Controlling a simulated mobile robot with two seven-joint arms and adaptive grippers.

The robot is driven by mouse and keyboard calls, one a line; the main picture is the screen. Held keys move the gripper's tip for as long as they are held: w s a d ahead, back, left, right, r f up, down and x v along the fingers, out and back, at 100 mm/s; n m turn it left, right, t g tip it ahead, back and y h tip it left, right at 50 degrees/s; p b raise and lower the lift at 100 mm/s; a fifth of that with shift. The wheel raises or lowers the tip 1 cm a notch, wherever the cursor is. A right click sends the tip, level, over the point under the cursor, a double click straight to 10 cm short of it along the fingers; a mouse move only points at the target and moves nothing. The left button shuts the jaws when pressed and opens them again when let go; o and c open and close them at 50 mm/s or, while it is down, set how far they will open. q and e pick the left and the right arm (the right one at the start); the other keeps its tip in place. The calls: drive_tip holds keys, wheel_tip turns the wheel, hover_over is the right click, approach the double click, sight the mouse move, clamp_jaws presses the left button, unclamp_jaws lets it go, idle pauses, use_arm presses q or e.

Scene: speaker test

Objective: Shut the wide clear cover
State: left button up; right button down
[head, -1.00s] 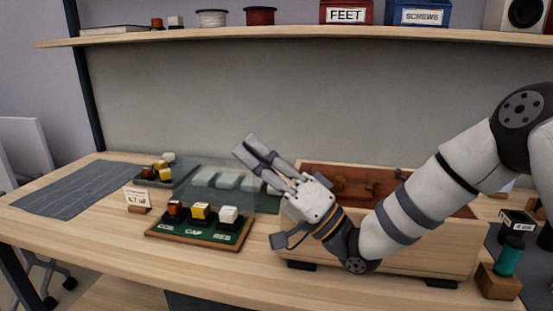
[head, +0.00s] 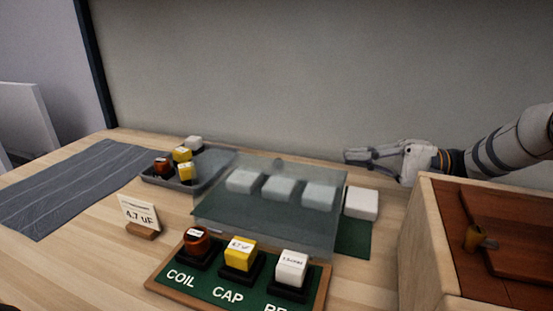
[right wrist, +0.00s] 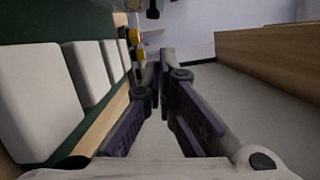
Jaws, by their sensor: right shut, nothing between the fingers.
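The wide clear cover (head: 262,215) is a see-through panel on the desk, with a small dark knob at its back edge. Three white blocks show through it, on a green base (head: 353,240). Another white block (head: 361,203) stands just past its right edge, uncovered. I cannot tell exactly how the panel is tilted. My right gripper (head: 350,157) is shut and empty, behind and to the right of the cover, apart from it. In the right wrist view its fingers (right wrist: 162,72) point away past the white blocks (right wrist: 35,100) at left. My left gripper is not in view.
A wooden box (head: 426,250) stands right of the cover, below my right arm. In front is a labelled green board (head: 205,286) with several parts. A grey tray (head: 213,166) of small parts and a 4.7 uF card (head: 139,213) are at left.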

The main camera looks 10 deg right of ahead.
drive_tip(key=shift+a+r, duration=0.15)
drive_tip(key=shift+a, duration=0.25)
drive_tip(key=x, duration=0.8)
drive_tip(key=shift+w+a+p, duration=0.3)
drive_tip(key=shift+w+p, duration=0.1)
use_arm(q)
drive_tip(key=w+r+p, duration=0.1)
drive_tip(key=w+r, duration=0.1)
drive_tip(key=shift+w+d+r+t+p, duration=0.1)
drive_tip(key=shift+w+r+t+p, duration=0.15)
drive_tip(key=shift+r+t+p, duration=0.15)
use_arm(e)
drive_tip(key=s+a, duration=0.2)
drive_tip(key=s, duration=0.1)
drive_tip(key=shift+a+r, duration=0.15)
drive_tip(key=shift+r, duration=0.15)
